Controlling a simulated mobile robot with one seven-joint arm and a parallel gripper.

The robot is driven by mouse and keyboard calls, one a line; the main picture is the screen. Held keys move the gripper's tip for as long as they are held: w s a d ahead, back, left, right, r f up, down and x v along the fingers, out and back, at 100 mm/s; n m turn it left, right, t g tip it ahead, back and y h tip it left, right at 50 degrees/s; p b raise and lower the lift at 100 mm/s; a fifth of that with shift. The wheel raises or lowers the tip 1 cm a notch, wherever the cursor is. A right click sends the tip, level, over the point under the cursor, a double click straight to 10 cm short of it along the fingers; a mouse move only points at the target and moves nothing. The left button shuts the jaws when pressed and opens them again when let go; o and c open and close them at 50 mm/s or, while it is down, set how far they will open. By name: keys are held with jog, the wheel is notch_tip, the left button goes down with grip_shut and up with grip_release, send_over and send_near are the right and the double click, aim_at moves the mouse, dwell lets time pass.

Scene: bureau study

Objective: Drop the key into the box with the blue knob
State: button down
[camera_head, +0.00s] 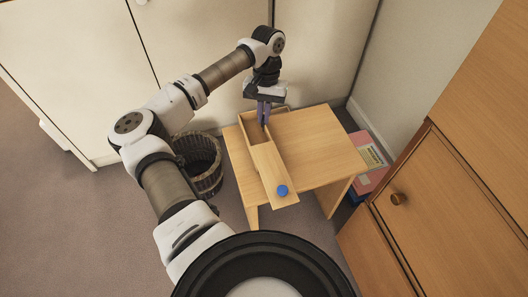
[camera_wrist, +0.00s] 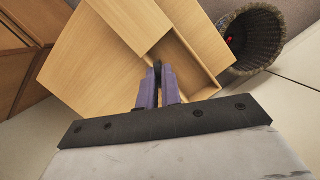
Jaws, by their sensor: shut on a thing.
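The box (camera_head: 244,130) is light wood and lies on a small wooden table (camera_head: 312,140). Its sliding lid (camera_head: 267,165) is drawn toward the near side, leaving the far part of the box open. The blue knob (camera_head: 282,190) is on the lid's near end. My gripper (camera_head: 263,116) points down over the open part. In the wrist view its purple fingers (camera_wrist: 158,92) are shut on a small dark thing (camera_wrist: 157,68), apparently the key, mostly hidden between them. The open box (camera_wrist: 190,66) shows just beyond the fingertips there; its visible floor looks bare.
A dark wicker basket (camera_head: 204,168) stands on the floor left of the table. A wooden cabinet (camera_head: 430,190) with a round knob is at the right. Books or folders (camera_head: 369,155) lean beside the table. The table's right part is clear. A pale wall or cupboard stands close behind.

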jog(key=shift+f, duration=0.15)
jog(key=c, duration=1.5)
grip_release()
jog(key=p+v, duration=0.1)
jog(key=v, duration=1.2)
jog(key=shift+w+r, duration=0.15)
jog(key=shift+r, duration=0.25)
